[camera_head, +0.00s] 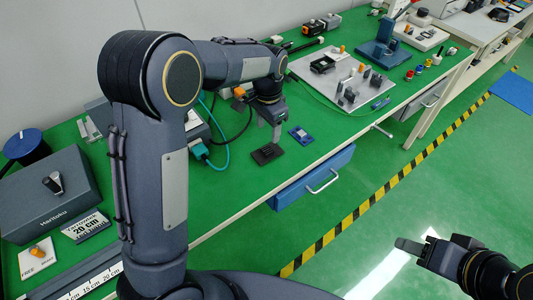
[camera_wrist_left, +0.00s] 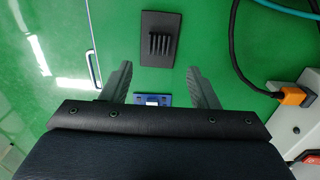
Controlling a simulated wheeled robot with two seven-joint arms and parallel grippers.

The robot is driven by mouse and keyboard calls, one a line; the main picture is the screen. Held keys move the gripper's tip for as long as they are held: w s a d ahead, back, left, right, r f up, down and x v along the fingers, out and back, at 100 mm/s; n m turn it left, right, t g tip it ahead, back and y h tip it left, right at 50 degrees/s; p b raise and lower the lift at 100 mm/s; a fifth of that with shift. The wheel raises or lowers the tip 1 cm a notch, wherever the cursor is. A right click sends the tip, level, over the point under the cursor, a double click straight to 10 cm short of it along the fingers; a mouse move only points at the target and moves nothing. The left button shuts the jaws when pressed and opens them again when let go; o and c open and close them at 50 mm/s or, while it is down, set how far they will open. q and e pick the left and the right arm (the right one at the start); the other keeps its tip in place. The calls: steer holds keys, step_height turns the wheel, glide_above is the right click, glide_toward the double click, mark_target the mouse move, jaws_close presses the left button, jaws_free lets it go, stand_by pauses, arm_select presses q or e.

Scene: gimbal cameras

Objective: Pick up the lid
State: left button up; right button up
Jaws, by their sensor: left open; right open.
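A black rectangular plate with a raised ribbed block, which looks like the lid, lies flat on the green bench near its front edge; it shows in the head view (camera_head: 267,154) and the left wrist view (camera_wrist_left: 158,38). My left gripper (camera_head: 276,132) is above the bench beside the plate, pointing down. In the left wrist view its two fingers (camera_wrist_left: 158,70) are spread, with nothing between them, and the plate is beyond the fingertips. My right gripper (camera_head: 411,246) is open and empty over the floor at lower right, away from the bench.
A small blue part (camera_head: 300,135) lies close to the plate. A teal cable (camera_head: 218,145) and black cable run left of the gripper. A grey board with fittings (camera_head: 343,78) is farther back. A blue drawer (camera_head: 313,178) sits under the bench edge.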

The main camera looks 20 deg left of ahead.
mark_target(267, 149)
arm_select(q)
steer(key=f, duration=0.8)
steer(key=shift+s, duration=0.2)
steer(key=shift+c, duration=0.4)
steer(key=c, duration=1)
